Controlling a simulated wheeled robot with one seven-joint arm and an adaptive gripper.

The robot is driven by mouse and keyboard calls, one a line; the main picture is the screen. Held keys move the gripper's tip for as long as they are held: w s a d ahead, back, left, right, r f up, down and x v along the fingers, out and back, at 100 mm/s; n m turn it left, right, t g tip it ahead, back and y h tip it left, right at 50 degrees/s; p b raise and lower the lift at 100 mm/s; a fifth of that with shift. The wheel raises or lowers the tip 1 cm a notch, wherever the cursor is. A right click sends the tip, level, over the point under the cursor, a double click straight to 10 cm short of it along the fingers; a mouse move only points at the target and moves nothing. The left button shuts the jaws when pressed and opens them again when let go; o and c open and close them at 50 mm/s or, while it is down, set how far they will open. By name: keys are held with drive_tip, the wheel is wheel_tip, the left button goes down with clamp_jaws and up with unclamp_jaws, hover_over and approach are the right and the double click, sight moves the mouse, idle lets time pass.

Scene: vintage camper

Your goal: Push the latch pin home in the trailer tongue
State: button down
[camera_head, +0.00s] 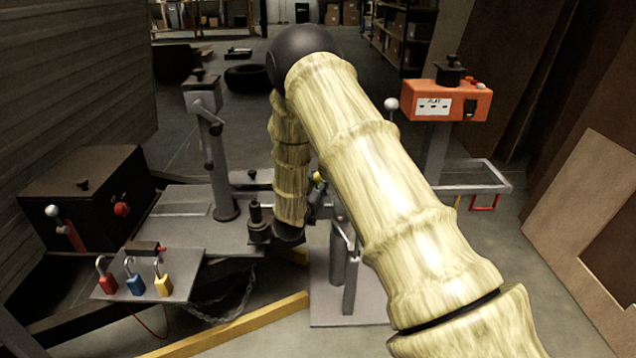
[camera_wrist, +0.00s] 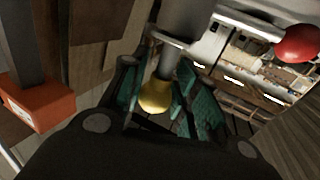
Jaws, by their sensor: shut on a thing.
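A yellow round knob (camera_wrist: 155,96) sits between the teal-padded fingers of my gripper (camera_wrist: 160,98) in the wrist view. My gripper is shut on this knob, which I take to be the latch pin's. A grey cylinder (camera_wrist: 184,38) rises just beyond it. In the head view a small yellow spot (camera_head: 318,178) shows beside my arm and may be the same knob. My arm hides most of the gripper there. I cannot tell which metalwork is the tongue, and the pin's shaft and hole are not clearly visible.
An orange control box (camera_head: 447,100) stands right of my arm. A grey post (camera_head: 212,150) rises from the plate at left, near a black box (camera_head: 88,190). A small panel with padlocks (camera_head: 148,275) is in front. A yellow beam (camera_head: 235,325) crosses the floor.

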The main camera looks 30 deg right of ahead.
drive_tip(key=shift+f+b, duration=0.5)
drive_tip(key=shift+f, duration=0.75)
drive_tip(key=c, duration=1)
unclamp_jaws()
drive_tip(key=shift+f, duration=0.1)
drive_tip(key=shift+a, duration=0.15)
drive_tip(key=v, duration=1.1)
drive_tip(key=shift+s+a, duration=0.25)
drive_tip(key=shift+s, duration=0.05)
